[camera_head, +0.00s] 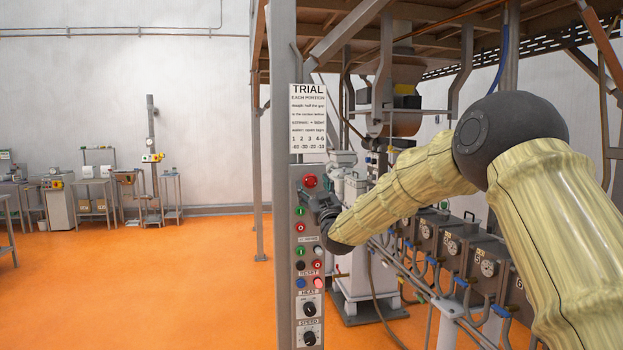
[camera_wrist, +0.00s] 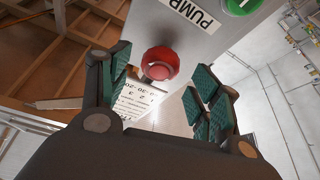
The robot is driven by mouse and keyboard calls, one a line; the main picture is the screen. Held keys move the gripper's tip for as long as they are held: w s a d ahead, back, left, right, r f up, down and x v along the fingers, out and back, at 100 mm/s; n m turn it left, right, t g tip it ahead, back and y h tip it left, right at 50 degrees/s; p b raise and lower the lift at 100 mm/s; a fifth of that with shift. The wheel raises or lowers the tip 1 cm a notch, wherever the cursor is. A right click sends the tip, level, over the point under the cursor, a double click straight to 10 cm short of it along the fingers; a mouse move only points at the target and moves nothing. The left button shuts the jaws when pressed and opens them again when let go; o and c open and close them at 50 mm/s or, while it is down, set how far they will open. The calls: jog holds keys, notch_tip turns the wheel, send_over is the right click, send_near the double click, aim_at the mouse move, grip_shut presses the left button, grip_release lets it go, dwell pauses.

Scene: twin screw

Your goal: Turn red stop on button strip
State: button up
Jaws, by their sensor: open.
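The button strip (camera_head: 310,270) is a tall grey panel on a post, with a red mushroom stop button (camera_head: 310,181) at its top. In the head view my gripper (camera_head: 316,203) is at the strip's upper part, just below the red button, partly hiding the strip. In the wrist view the red stop button (camera_wrist: 160,63) shows between the two spread green-padded fingers of my gripper (camera_wrist: 160,82). The fingers stand apart on both sides of it, and I see no contact. The button's depth between the pads is hard to tell.
A green button (camera_wrist: 240,4) and a PUMP label (camera_wrist: 195,12) lie close to the red one. Below are several more buttons and two black knobs (camera_head: 309,310). A paper sign (camera_head: 308,118) hangs above. Machine units (camera_head: 450,245) stand right; the orange floor (camera_head: 140,280) left is clear.

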jog(key=shift+p+x, duration=0.45)
jog(key=shift+x, duration=0.9)
jog(key=c, duration=1)
